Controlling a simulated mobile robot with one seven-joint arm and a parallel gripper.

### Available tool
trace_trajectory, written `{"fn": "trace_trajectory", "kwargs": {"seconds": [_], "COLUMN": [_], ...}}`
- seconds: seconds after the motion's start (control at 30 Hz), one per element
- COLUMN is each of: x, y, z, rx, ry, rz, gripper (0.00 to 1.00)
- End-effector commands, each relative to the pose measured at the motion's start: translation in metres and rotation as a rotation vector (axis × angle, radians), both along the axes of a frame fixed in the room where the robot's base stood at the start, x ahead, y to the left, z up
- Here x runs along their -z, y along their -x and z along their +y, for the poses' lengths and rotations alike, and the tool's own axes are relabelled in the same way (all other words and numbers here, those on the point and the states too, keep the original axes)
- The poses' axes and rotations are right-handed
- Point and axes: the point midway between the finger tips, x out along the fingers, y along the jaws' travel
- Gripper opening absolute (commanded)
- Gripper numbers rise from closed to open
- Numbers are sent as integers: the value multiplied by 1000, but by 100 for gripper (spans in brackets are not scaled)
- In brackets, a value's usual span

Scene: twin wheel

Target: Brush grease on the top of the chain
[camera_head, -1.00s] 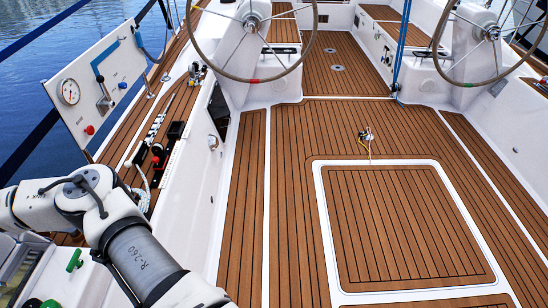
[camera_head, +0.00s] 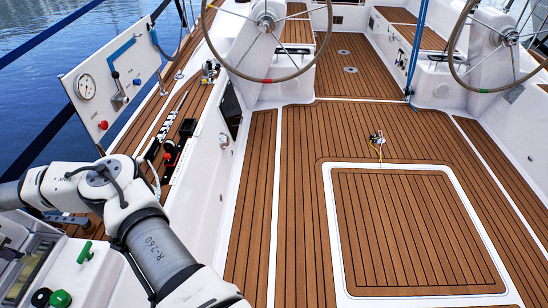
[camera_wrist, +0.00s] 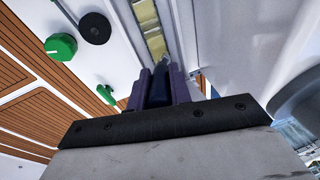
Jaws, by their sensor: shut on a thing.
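In the wrist view my gripper (camera_wrist: 172,88) shows from behind, with two purple-grey fingers close together. They are shut on a slim dark blue thing (camera_wrist: 160,84) between them; I cannot tell whether it is a brush. Ahead of the fingers is a narrow recess (camera_wrist: 150,32) in a white surface, with a yellowish strip inside. In the head view my arm bends at the lower left and its end runs out of the picture, so the gripper cannot be made out there. I cannot make out the chain or any grease.
Green knobs (camera_wrist: 61,47) stand on the white surface beside the recess; one also shows at lower left in the head view (camera_head: 84,252). A white gauge panel (camera_head: 105,85) stands at left. Two steering wheels (camera_head: 268,78) rise behind.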

Motion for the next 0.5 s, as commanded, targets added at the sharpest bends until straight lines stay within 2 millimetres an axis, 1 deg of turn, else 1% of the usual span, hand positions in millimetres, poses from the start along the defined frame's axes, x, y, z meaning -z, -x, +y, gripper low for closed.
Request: {"fn": "trace_trajectory", "kwargs": {"seconds": [0.03, 0.1, 0.2, 0.5], "x": [0, 0, 0, 0], "y": [-9, -17, -24, -25], "z": [-1, -1, -1, -1], "rx": [4, 3, 2, 0], "ry": [0, 0, 0, 0], "rz": [0, 1, 0, 0], "gripper": [0, 0, 0, 0]}}
